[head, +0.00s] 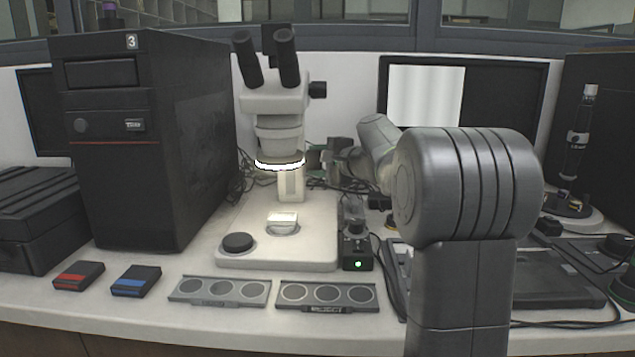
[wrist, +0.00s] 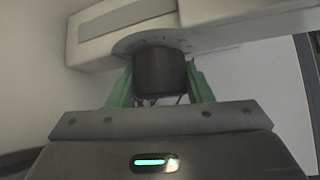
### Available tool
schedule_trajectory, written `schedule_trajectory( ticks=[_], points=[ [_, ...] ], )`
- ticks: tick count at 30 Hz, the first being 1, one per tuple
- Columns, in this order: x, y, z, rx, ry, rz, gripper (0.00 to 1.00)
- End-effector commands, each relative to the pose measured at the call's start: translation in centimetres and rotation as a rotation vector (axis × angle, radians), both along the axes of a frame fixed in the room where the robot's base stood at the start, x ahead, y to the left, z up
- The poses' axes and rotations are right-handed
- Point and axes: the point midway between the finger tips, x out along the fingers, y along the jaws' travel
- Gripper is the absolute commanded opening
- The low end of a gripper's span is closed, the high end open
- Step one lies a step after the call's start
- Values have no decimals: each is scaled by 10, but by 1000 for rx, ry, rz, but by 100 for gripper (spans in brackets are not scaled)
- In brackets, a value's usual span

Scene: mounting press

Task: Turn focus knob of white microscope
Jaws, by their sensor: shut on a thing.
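The white microscope (head: 275,100) stands upright on its base (head: 320,250), with black eyepieces and a lit ring under its head. In the wrist view, a dark round focus knob (wrist: 160,72) sticks out of a pale housing (wrist: 150,28). My gripper (wrist: 160,85) has one green finger on each side of the knob and is shut on it. In the head view, my gripper (head: 318,158) is small, to the right of the microscope's column. There the gripped knob is hidden or too small to make out.
A black computer tower (head: 150,140) stands left of the microscope. A small control box (head: 357,252) with a green light and cables is right of the base. Two sample trays (head: 220,291) and red and blue boxes (head: 136,281) lie in front. A monitor (head: 500,90) stands behind my arm.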

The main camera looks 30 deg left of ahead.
Motion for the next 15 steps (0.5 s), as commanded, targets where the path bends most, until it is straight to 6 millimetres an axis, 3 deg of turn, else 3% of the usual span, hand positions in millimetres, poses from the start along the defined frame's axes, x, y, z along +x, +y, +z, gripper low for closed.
schedule_trajectory(
  ticks=[1,15],
  points=[
    [0,0,-11,16,-25,0,23],
    [0,0,-9,143,-256,1,23]
  ],
)
